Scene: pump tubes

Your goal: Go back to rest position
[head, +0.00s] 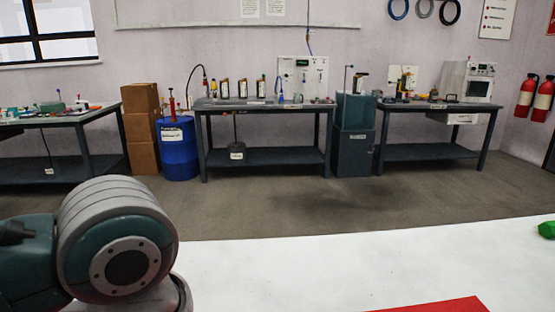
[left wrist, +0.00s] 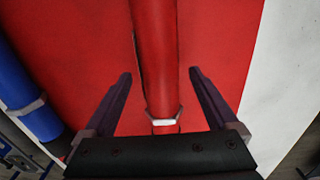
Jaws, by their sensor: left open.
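My left gripper (left wrist: 160,74) shows in the left wrist view with its two dark fingers spread apart. A red tube (left wrist: 155,45) with a pale hexagonal fitting near its lower end runs lengthwise between the fingers, with gaps on both sides. I cannot tell how far below the fingers it is. A blue tube (left wrist: 30,105) with a grey fitting lies at the left. Behind the red tube is a red sheet (left wrist: 215,40). In the head view a thick link of my left arm fills the lower left; neither gripper shows there.
The white tabletop (head: 260,270) in front is mostly bare, with a red sheet (head: 440,306) at its near edge and a green object (head: 547,229) at right. Beyond a strip of open floor (head: 280,212) stand workbenches (head: 265,157), a blue barrel (head: 178,150) and cardboard boxes (head: 141,130).

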